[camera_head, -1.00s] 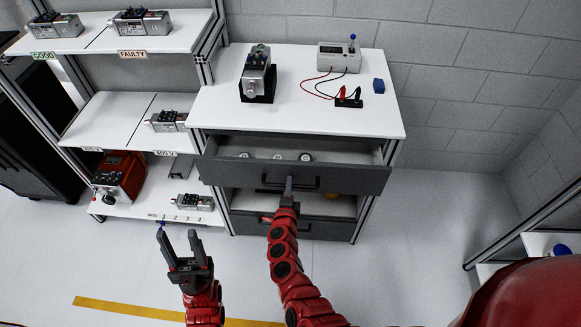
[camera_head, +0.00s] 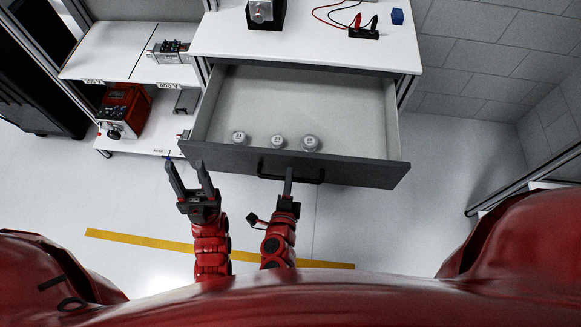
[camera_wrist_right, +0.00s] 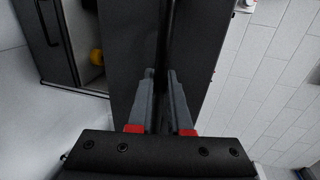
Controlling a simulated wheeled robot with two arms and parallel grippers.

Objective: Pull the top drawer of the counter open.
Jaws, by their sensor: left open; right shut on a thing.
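The top drawer (camera_head: 220,158) of the counter (camera_head: 300,45) is pulled well out, with a dark front and a light interior. Its black bar handle (camera_head: 308,181) is on the front. My right gripper (camera_head: 289,180) is shut on the handle. In the right wrist view its two fingers (camera_wrist_right: 162,95) close around the dark bar (camera_wrist_right: 164,40), with the drawer front (camera_wrist_right: 125,50) behind. My left gripper (camera_head: 189,172) is open and empty, in front of the drawer's left end.
Several small round silver parts (camera_head: 278,142) lie near the front inside the drawer. A shelf (camera_head: 110,50) with a red device (camera_head: 125,108) stands at left. A lower drawer with a yellow item (camera_wrist_right: 96,57) shows in the wrist view. The floor in front has a yellow stripe (camera_head: 140,239).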

